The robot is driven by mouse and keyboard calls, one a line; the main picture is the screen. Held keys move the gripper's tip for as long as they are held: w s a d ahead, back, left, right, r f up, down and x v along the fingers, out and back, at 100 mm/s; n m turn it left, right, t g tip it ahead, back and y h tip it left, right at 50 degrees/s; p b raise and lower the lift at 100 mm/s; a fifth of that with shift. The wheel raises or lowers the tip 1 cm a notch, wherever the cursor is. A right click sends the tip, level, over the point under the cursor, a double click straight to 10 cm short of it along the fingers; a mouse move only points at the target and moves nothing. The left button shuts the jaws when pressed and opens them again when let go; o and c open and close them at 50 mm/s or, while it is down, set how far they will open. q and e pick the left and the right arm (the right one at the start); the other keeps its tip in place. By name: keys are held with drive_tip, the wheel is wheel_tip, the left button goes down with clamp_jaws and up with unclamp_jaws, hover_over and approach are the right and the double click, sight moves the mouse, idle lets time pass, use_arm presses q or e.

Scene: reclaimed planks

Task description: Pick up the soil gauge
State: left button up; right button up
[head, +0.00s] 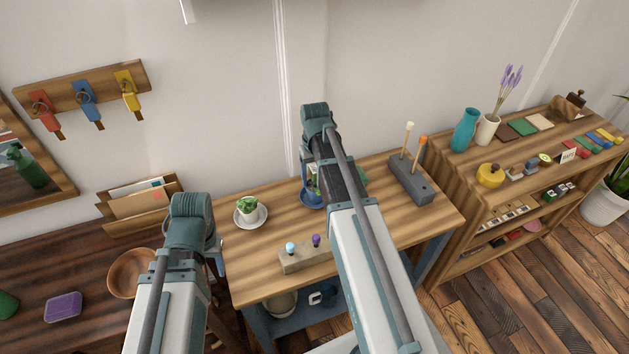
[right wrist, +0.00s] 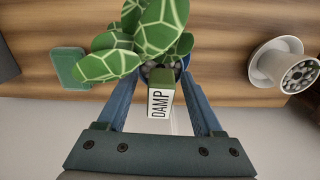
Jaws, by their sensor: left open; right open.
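The soil gauge (right wrist: 161,92) shows in the right wrist view as a green block with a white "DAMP" label. It stands at a patterned leafy plant (right wrist: 140,40) in a blue pot (right wrist: 184,64). My right gripper (right wrist: 158,84) is open, with one finger on each side of the gauge and gaps visible between. In the head view my right arm hides the gauge and most of the plant; the blue pot (head: 311,199) partly shows. My left gripper (head: 217,258) is open, mostly hidden behind its wrist, near the table's left edge.
A small succulent (head: 249,208) on a saucer stands left of the blue pot. A block with two knobs (head: 304,257) lies in front, and a grey block with two sticks (head: 408,180) is at the right. A wooden bowl (head: 131,273) is on the left desk.

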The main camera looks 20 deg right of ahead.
drive_tip(key=shift+f, duration=0.15)
clamp_jaws()
idle(0.6)
wheel_tip(320, 180, up, 28)
drive_tip(key=p, duration=2.8)
